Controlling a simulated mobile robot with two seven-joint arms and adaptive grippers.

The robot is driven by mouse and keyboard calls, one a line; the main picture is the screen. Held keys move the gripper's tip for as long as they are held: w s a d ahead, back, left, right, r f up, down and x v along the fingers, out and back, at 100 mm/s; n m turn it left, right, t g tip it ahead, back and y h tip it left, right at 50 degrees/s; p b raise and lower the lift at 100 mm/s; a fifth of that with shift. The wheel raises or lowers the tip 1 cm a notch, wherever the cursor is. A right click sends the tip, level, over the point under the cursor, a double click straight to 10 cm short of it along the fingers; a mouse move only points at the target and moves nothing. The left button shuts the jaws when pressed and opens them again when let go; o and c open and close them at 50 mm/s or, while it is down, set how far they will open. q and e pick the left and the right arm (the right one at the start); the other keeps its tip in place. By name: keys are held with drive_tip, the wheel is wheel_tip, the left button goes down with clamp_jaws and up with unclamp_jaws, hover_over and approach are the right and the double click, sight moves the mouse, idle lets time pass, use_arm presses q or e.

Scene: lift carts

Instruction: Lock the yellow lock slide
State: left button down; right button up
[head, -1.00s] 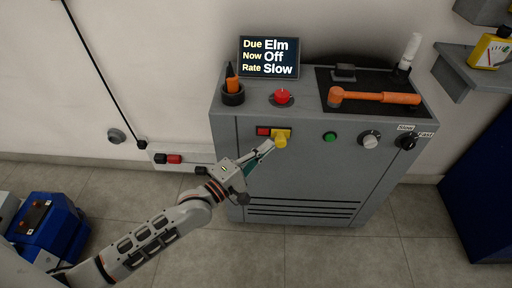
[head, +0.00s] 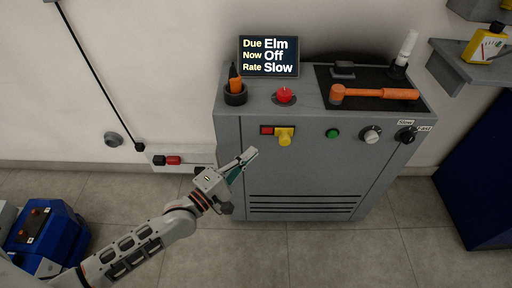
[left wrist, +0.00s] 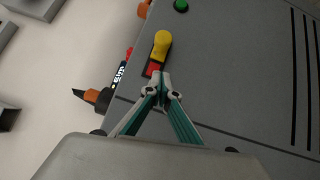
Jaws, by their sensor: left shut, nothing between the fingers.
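The yellow lock slide (head: 285,137) is on the upper front of the grey cabinet, at the right of its track, with a red patch (head: 266,130) showing on its left. In the left wrist view the yellow slide (left wrist: 161,45) is ahead of my fingers, with the red patch (left wrist: 153,69) nearer to them. My left gripper (head: 250,154) is below and left of the slide, apart from it. Its fingers are shut and empty; the fingertips also show in the left wrist view (left wrist: 161,77). My right gripper is not in view.
The grey cabinet (head: 230,150) also bears a green button (head: 332,133), a pale knob (head: 371,135) and a black knob (head: 406,135).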

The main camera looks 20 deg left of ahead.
use_arm(q)
drive_tip(key=v, duration=0.7)
drive_tip(key=shift+p, duration=0.3)
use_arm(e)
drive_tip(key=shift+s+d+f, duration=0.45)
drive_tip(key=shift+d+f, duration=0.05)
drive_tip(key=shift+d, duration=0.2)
use_arm(q)
drive_tip(key=shift+s+d+r, duration=0.1)
drive_tip(key=shift+d, duration=0.05)
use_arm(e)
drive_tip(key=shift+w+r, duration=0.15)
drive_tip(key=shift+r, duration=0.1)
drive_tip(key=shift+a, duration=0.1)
